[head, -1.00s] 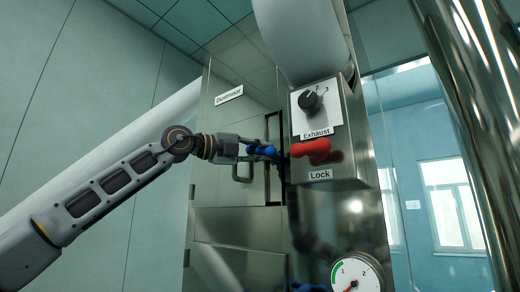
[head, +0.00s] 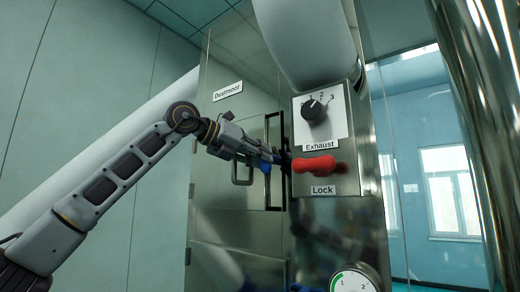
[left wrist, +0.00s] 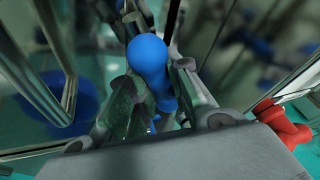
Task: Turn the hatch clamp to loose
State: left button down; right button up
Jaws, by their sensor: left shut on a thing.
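The hatch clamp's blue handle (left wrist: 148,58) has a rounded knob end, which stands up between my fingers in the left wrist view. In the head view only a little of the blue clamp (head: 267,157) shows, beside the black-edged slot of the steel hatch (head: 240,110). My left gripper (head: 262,155) is shut on the blue handle, with one finger on each side of it in the left wrist view (left wrist: 145,95). The fingers hide much of the clamp, so its exact angle is hard to tell. My right gripper is not in view.
Right of the clamp is a steel box with the Exhaust knob (head: 313,110) and the red Lock handle (head: 316,164), close to my fingertips. A metal pull handle (head: 241,172) is on the hatch. A gauge (head: 355,280) is at the bottom.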

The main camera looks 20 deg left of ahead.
pick_arm(q)
jog(key=shift+d+m+y+p, duration=0.1)
jog(key=shift+m+y+p, duration=0.65)
jog(key=shift+m, duration=0.25)
jog(key=shift+m+y+p, duration=0.55)
jog(key=shift+m+p, duration=0.05)
jog(key=shift+m, duration=0.3)
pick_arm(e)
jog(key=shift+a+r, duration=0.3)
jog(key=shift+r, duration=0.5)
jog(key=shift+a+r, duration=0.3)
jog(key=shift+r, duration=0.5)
pick_arm(q)
jog(key=shift+f, duration=0.1)
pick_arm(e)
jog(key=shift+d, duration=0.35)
pick_arm(q)
jog(key=c, duration=1.3)
grip_release()
jog(key=shift+w, duration=0.1)
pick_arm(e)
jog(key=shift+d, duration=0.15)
pick_arm(q)
jog(key=shift+s+a+r, duration=0.3)
jog(key=shift+s+a, duration=0.05)
jog(key=shift+s, duration=0.1)
jog(key=v, duration=1)
jog(key=shift+s, duration=0.4)
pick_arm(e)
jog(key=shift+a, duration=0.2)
